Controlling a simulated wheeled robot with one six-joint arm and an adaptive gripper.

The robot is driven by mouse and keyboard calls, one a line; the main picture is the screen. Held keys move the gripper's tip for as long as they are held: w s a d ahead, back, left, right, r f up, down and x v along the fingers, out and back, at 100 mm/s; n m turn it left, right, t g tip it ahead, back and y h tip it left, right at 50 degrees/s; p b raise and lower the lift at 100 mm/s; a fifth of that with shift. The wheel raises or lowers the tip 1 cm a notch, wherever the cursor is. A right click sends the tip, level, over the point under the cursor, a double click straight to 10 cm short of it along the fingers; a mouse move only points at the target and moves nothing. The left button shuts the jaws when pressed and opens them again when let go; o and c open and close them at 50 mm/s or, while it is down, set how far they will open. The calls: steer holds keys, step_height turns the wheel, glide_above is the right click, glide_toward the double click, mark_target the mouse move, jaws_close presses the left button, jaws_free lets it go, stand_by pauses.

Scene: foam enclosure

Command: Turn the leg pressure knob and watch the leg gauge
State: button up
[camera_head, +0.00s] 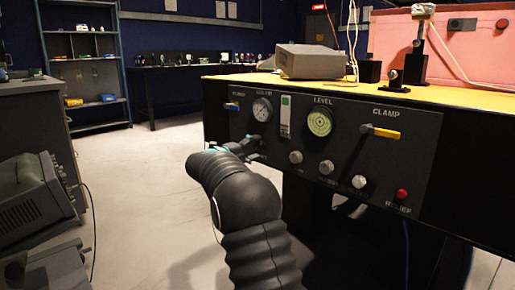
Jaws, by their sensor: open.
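A dark control panel (345,150) fronts the bench at the right. A round white gauge (262,109) sits at its upper left under a small label that I cannot read surely; it appears to be the leg gauge. Its needle is too small to read. My gripper (253,147) is open just below this gauge, close to the panel, partly hidden by my black-sleeved arm. I cannot tell if it touches anything. The leg pressure knob is not clearly identifiable; one may be hidden behind the gripper. Silver knobs (296,157), (326,167) and (359,181) line the lower panel.
A green-faced LEVEL gauge (320,121), a yellow CLAMP lever (381,132), a blue-tipped lever (232,106) and a red button (402,194) are also on the panel. A grey box (310,62) stands on the yellow benchtop (440,91). Open floor (140,190) lies left.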

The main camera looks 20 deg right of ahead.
steer(key=v, duration=1)
steer(key=shift+a, duration=0.15)
